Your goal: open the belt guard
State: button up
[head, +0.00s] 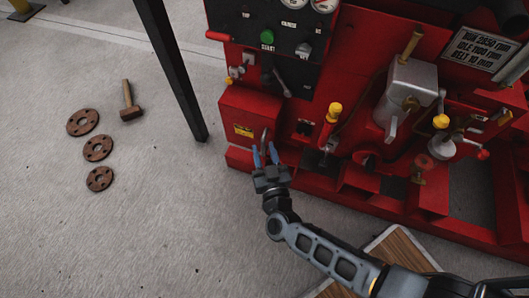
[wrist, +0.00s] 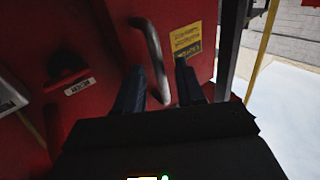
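The belt guard (head: 247,118) is a red box-shaped panel at the left end of the red pumpset, with a yellow label on it. It also shows in the wrist view (wrist: 197,18) and looks shut. Its grey bar handle (wrist: 152,52) stands upright at its right side; it shows small in the head view (head: 263,137). My gripper (head: 265,154) is in front of the handle with its blue fingers apart. In the wrist view my gripper (wrist: 160,85) has the handle's lower end between the fingers, with a gap visible on each side. Contact cannot be seen.
A dark post (head: 172,68) stands left of the guard. A hammer (head: 129,101) and rusty flanges (head: 97,148) lie on the floor at left. A yellow-knobbed lever (head: 332,115) is right of the guard. A wooden-topped thing (head: 400,246) is at lower right.

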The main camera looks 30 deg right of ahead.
grip_shut()
dwell(0.4)
dwell(0.4)
